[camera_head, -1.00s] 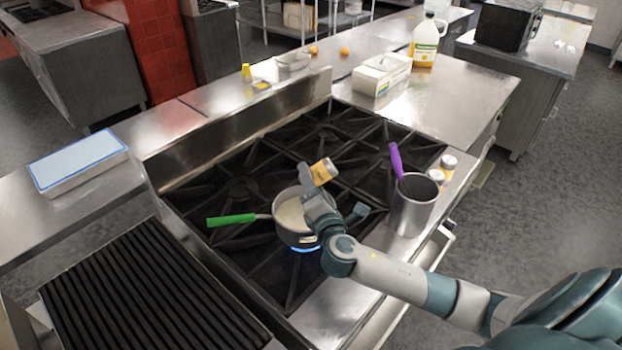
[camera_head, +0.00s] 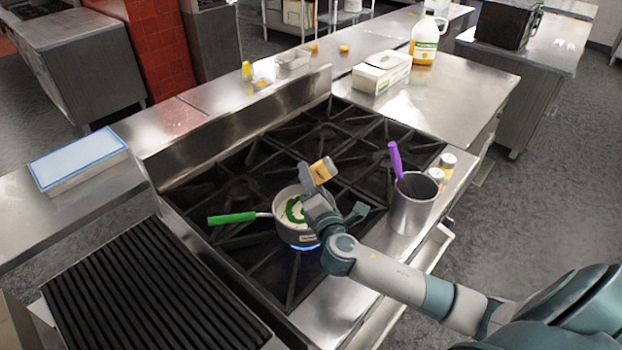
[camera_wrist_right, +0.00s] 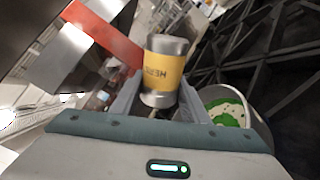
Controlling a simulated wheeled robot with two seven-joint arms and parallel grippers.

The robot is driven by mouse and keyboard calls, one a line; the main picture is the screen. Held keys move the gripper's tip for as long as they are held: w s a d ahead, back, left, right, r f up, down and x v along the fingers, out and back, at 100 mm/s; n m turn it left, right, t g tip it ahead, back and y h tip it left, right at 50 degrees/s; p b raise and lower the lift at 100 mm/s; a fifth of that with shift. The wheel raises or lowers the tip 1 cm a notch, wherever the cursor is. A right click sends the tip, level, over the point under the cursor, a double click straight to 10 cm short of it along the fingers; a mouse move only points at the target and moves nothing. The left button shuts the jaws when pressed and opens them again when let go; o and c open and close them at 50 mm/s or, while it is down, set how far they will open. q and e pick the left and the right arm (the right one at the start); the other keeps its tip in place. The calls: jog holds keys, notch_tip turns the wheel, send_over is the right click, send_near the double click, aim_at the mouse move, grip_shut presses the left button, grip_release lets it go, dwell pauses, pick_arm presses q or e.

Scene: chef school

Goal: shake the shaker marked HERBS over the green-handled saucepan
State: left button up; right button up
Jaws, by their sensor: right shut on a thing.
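My right gripper (camera_head: 322,190) is shut on the shaker marked HERBS (camera_head: 323,170), which has a yellow label and metal ends. The shaker is tilted above the far right rim of the green-handled saucepan (camera_head: 300,239). In the right wrist view the shaker (camera_wrist_right: 166,72) sits between the fingers, its lettering upside down. The saucepan stands on a lit burner with its green handle (camera_head: 232,218) to the left. Green herbs (camera_head: 295,210) lie on the pale contents, and they also show in the right wrist view (camera_wrist_right: 228,112). My left gripper is not in view.
A metal pot (camera_head: 411,205) with a purple-handled utensil (camera_head: 396,160) stands right of my gripper, with other shakers (camera_head: 447,161) beside it. A white box (camera_head: 381,73) and a jug (camera_head: 424,40) stand on the back counter. The ribbed grill (camera_head: 150,295) is front left.

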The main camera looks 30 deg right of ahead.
jog(key=shift+r, duration=0.2)
notch_tip(320, 180, down, 3)
jog(key=shift+f+b, duration=0.1)
jog(key=shift+b, duration=1.1)
notch_tip(320, 180, up, 3)
jog(key=p, duration=0.3)
jog(key=shift+r, duration=0.2)
jog(key=shift+f, duration=0.2)
notch_tip(320, 180, down, 3)
jog(key=shift+r+b, duration=0.1)
jog(key=shift+b, duration=1.05)
